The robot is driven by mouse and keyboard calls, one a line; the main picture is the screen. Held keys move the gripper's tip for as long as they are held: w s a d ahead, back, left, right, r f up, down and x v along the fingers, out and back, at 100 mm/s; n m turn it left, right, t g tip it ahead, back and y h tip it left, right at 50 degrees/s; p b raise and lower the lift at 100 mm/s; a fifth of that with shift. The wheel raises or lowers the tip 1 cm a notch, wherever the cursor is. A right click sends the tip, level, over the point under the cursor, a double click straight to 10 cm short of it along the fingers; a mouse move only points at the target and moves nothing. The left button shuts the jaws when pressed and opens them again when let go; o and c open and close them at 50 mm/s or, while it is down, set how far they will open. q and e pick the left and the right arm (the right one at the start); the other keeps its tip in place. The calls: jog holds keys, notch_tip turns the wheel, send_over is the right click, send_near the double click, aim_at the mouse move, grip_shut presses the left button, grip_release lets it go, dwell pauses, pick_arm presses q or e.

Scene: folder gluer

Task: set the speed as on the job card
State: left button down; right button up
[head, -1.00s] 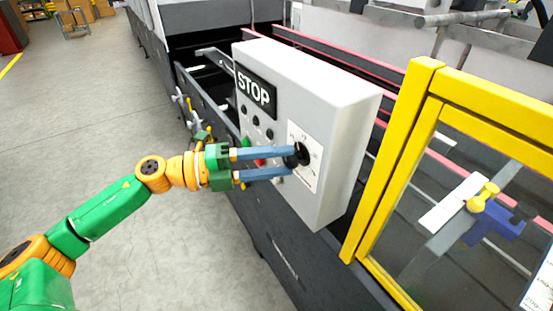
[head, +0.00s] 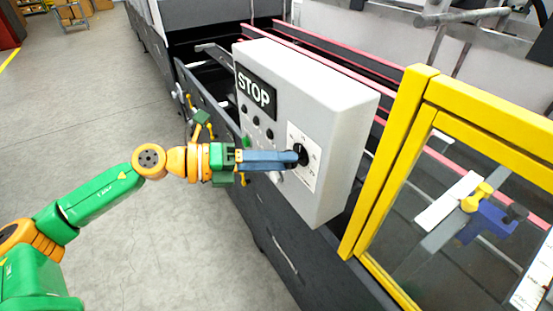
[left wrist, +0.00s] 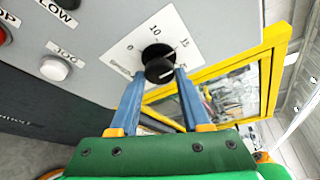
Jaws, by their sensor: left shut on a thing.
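The black speed knob (head: 302,153) sits on a white dial plate (head: 303,178) on the front of the grey control box (head: 335,110). My left gripper (head: 295,160) is shut on the knob, with its blue fingers overlapping in the head view. In the left wrist view the fingertips (left wrist: 157,77) lie on either side of the knob (left wrist: 159,64). My right gripper is out of view.
A STOP label (head: 255,90) and several small controls sit left of the dial. A white JOG button (left wrist: 55,68) shows in the left wrist view. The yellow guard frame (head: 392,165) stands right of the box. A printed sheet (head: 531,278) at lower right is unreadable.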

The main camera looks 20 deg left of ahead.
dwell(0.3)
pick_arm(q)
jog(key=shift+c, duration=1.9)
grip_release()
jog(key=b+v, duration=0.7)
jog(key=b, duration=0.5)
